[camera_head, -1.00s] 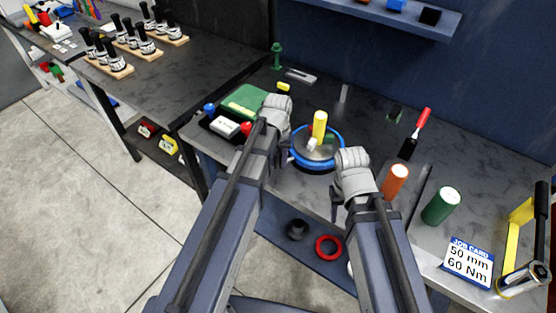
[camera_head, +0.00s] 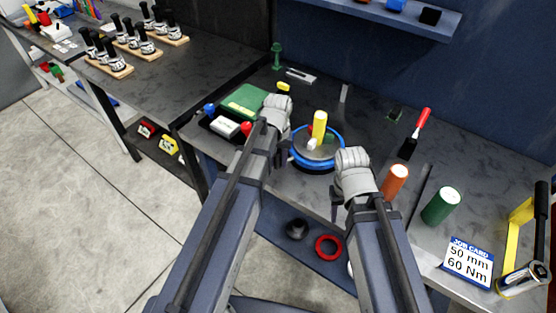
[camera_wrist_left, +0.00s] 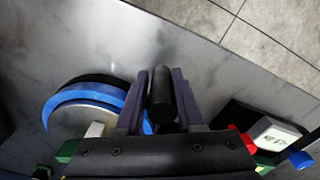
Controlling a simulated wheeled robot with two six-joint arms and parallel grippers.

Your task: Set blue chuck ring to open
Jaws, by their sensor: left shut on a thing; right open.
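The blue chuck ring (camera_head: 340,158) lies around a grey round plate on the dark bench in the head view. A yellow cylinder (camera_head: 319,125) stands upright on that plate. The ring's blue rim also shows in the left wrist view (camera_wrist_left: 75,96), left of my fingers. My left gripper (camera_head: 283,150) is at the ring's left side, shut on a black cylindrical handle (camera_wrist_left: 161,98). Whether the handle joins the ring is hidden. My right gripper (camera_head: 337,203) is open and empty, in front and to the right of the ring, near the bench's front edge.
An orange cylinder (camera_head: 395,180), a green cylinder (camera_head: 440,206) and a job card (camera_head: 468,262) are to the right. A red ring (camera_head: 328,248) lies on the lower shelf.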

